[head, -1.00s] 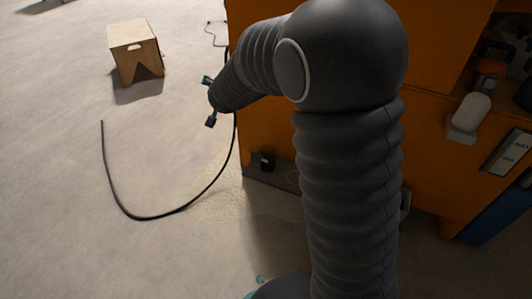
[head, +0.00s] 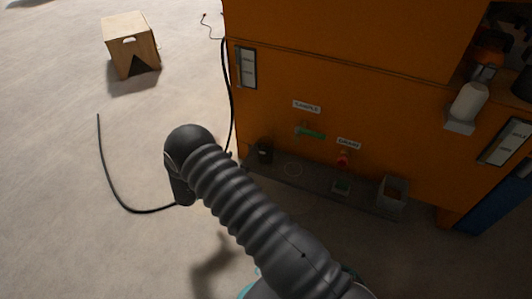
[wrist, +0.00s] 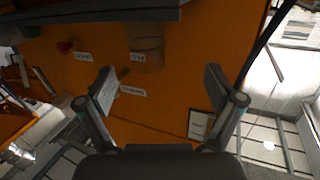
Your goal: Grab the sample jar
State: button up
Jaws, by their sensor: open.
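A small dark jar (head: 265,152), which looks like the sample jar, stands at the left end of the grey ledge (head: 310,178) at the foot of the orange cabinet. In the wrist view, which is upside down, a brownish see-through jar shape (wrist: 147,38) shows beyond the fingers at the top, seemingly the same jar. My gripper (wrist: 158,85) is open and empty, its two fingers wide apart, with the jar ahead and clear of them. In the head view my arm's bent end hides the gripper, left of the jar.
A green handle (head: 311,133) under a SAMPLE label and a red knob (head: 342,159) under a DRAIN label stick out above the ledge. A black hose (head: 128,208) lies on the floor.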

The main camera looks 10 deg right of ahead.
aim_at(260, 157)
jog(key=shift+g+h, duration=0.4)
jog(key=shift+h, duration=0.2)
jog(key=d, duration=0.2)
jog(key=w+d+f, duration=0.1)
jog(key=d, duration=0.4)
jog(key=shift+w+d+f, duration=0.2)
jog(key=shift+w+f, duration=0.15)
jog(key=shift+r+b+x, duration=0.15)
jog(key=shift+b+x, duration=0.1)
jog(key=shift+x, duration=1.15)
jog(key=shift+r+b+x, duration=0.2)
jog(key=shift+x, duration=1.2)
jog(key=shift+w, duration=0.1)
jog(key=c, duration=1.3)
jog(key=shift+o, duration=0.2)
